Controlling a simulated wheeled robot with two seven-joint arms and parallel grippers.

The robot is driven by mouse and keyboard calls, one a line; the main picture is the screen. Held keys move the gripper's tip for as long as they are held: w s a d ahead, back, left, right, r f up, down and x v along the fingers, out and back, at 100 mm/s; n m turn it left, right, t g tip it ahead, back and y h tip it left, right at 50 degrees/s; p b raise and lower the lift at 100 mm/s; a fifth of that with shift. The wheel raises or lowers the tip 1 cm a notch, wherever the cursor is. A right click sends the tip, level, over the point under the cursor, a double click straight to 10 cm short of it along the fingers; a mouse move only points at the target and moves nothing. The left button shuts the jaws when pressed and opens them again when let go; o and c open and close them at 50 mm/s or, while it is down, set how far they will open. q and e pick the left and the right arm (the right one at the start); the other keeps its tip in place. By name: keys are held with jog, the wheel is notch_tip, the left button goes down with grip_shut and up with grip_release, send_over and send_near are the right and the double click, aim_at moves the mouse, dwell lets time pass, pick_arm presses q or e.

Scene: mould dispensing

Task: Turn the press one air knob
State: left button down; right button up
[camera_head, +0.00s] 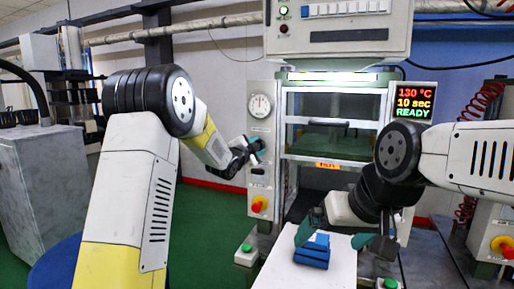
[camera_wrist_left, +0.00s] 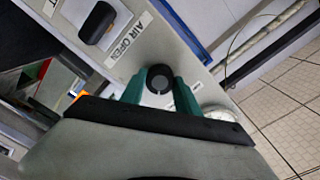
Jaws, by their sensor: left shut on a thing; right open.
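The press (camera_head: 330,108) stands in the middle of the head view, with a pressure gauge (camera_head: 260,106) on its left panel. My left gripper (camera_head: 257,151) is at that panel, below the gauge. In the left wrist view, the round black air knob (camera_wrist_left: 159,78) sits between the green fingers of my left gripper (camera_wrist_left: 158,92), which are shut on it. The knob has a light mark on its face, and an "AIR OPEN" label is nearby. In the head view the gripper hides the knob. My right gripper (camera_head: 336,241) is open at lower right, its fingers apart near a blue block stack (camera_head: 312,252).
A white plate (camera_head: 285,276) lies under the blue blocks. A red and yellow knob (camera_head: 259,204) is lower on the press panel. A green button (camera_head: 246,247) is beside the plate. The display (camera_head: 414,102) reads 130 °C, 10 sec, READY. A grey cabinet (camera_head: 45,185) stands at left.

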pick_arm(q)
jog(key=shift+m, duration=1)
jog(key=shift+f, duration=0.1)
jog(key=c, duration=0.9)
grip_release()
jog(key=v, duration=0.7)
jog(key=shift+s, duration=0.4)
jog(key=shift+a, duration=0.2)
